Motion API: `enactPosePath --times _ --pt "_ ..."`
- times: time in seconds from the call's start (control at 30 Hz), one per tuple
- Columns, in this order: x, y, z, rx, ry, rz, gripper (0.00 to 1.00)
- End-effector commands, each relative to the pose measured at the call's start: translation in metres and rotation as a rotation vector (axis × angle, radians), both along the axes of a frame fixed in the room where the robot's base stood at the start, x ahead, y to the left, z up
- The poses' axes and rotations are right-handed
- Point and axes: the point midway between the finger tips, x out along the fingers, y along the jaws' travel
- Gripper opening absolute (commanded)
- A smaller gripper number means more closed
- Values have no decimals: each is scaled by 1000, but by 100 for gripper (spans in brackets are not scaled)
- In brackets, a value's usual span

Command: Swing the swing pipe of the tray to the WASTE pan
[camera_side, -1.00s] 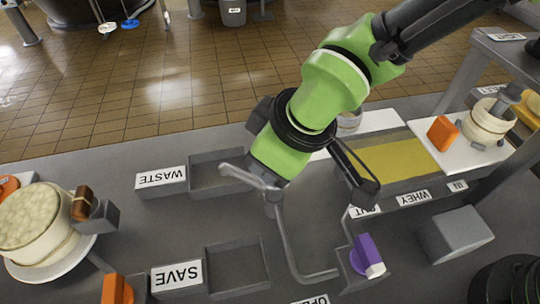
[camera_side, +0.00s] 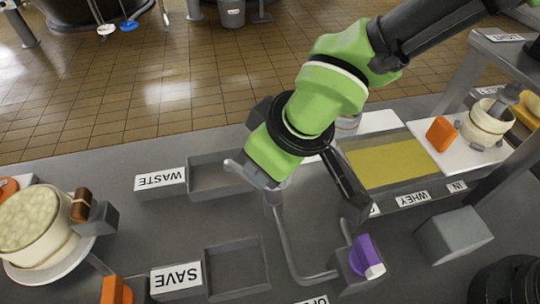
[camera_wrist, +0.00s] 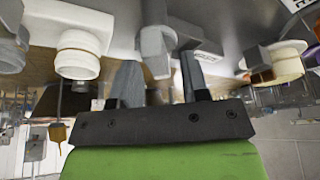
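The swing pipe (camera_side: 286,245) is a bent grey tube that runs from beside the purple valve handle (camera_side: 363,252) up to a joint under my gripper. Its far end (camera_side: 234,167) points left, at the right side of the WASTE pan (camera_side: 222,186). The SAVE pan (camera_side: 238,271) lies nearer the camera.
The tray (camera_side: 385,190) with yellow liquid stands at the right, by a white board. A grey block (camera_side: 454,236) stands in front of it. At the left are a round cream-coloured vessel (camera_side: 32,222) and an orange block (camera_side: 115,290). The tabletop around the WASTE pan is mostly clear.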

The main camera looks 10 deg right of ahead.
Motion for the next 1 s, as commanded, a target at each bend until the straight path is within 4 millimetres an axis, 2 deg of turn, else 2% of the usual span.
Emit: enactPosePath --times 0.37,0.8,1.0 --pt "-2 -1 5 1 -3 4 43" --pt "-24 -19 76 3 -4 3 43" --pt "-29 -24 90 0 -2 3 43"
